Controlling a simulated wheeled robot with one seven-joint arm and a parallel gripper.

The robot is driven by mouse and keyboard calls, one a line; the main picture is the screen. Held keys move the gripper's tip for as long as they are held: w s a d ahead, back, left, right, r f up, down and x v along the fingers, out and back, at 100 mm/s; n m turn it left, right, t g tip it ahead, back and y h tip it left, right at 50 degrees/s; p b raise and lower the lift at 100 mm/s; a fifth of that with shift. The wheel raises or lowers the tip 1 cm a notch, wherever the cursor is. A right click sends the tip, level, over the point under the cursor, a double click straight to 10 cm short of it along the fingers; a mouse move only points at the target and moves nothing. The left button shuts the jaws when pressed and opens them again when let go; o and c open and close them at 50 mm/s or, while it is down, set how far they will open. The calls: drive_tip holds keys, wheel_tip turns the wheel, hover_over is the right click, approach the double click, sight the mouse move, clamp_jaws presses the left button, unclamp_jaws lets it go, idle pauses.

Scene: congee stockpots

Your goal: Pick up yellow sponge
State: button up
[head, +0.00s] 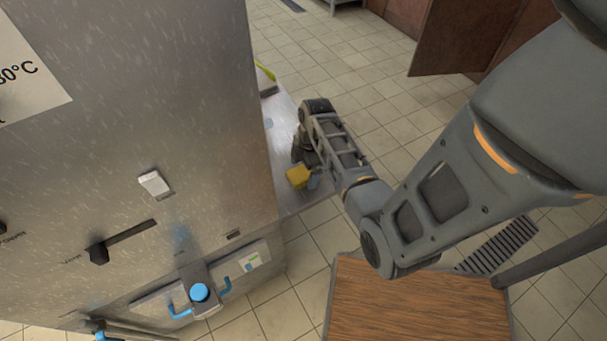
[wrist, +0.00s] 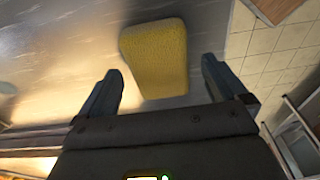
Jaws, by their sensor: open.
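The yellow sponge (wrist: 156,58) lies on a shiny metal surface (wrist: 60,75) in the wrist view. It is a rounded block, seen just beyond the fingertips and between their lines. My gripper (wrist: 160,80) is open, with one finger on each side and nothing held. The sponge's near end lies close to the gap between the fingers; I cannot tell whether it is inside it. In the head view the sponge (head: 298,176) shows at the edge of the metal surface, beside my gripper (head: 312,180), partly hidden by it.
A tall metal appliance (head: 150,130) with switches and a blue-handled tap (head: 199,292) fills the left of the head view. A wooden-topped table (head: 415,305) stands at lower right. Tiled floor (head: 350,70) lies open beyond. A yellow-green item (head: 265,71) shows behind the appliance.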

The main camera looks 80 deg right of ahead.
sight(302, 173)
drive_tip(key=shift+f, duration=0.1)
drive_tip(key=shift+c, duration=0.2)
drive_tip(key=c, duration=1.1)
drive_tip(key=shift+r, duration=0.7)
wheel_tip(302, 173, up, 3)
drive_tip(key=shift+f, duration=0.1)
drive_tip(key=s+d+r+b, duration=0.1)
drive_tip(key=s+d+r, duration=0.6)
drive_tip(key=d, duration=0.2)
drive_tip(key=shift+d+b, duration=0.25)
drive_tip(key=shift+b, duration=0.15)
